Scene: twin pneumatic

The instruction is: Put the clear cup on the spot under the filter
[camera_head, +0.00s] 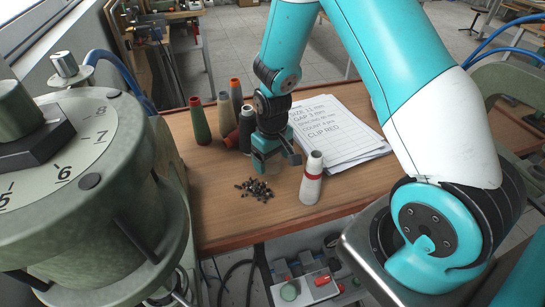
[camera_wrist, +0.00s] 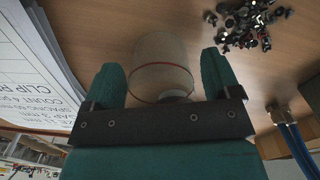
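The clear cup (camera_wrist: 160,70), see-through with a thin red line around it, shows in the wrist view between my gripper's green fingers. My gripper (camera_wrist: 163,78) is open, with one finger on each side of the cup and a narrow gap seeming to show beside it. In the head view my gripper (camera_head: 277,158) is low over the wooden table, left of the paper sheets. The cup is hardly discernible there, mostly hidden by the gripper. I cannot make out the filter or the spot under it in either view.
Small dark pieces (camera_head: 254,189) lie in front of my gripper. A white-and-red cone (camera_head: 312,180) stands at its right. Several cones, including a green one (camera_head: 199,121), stand at left behind. Printed sheets (camera_head: 337,132) lie at right. A large dial machine (camera_head: 75,190) fills the left.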

